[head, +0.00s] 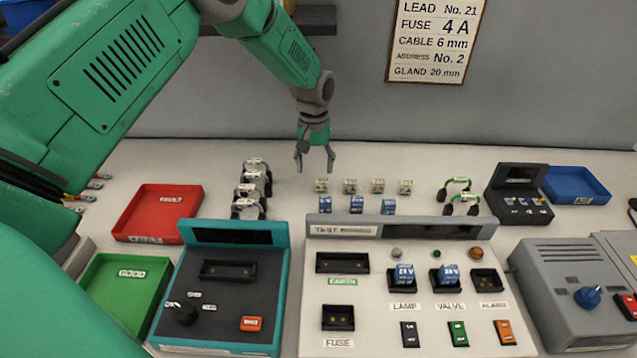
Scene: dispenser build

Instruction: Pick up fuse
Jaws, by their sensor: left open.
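Small pale, labelled blocks stand in a row on the bench, and they look like the fuses; the leftmost (321,185) is closest to my gripper. Others in the row are the second (350,186), the third (377,186) and the rightmost (405,187). Their labels are too small to read. My left gripper (315,166) points down, open and empty, just behind and slightly left of the leftmost block, apart from it in the picture. The fuse socket (338,317) on the test panel (375,300) looks empty. My right gripper is out of view.
Blue blocks (356,205) stand in front of the row. Dark round parts (250,190) stand to the left, green-yellow leads (459,184) to the right. Red (128,222) and green (157,317) trays lie left. A wall sign (436,40) reads FUSE 4 A.

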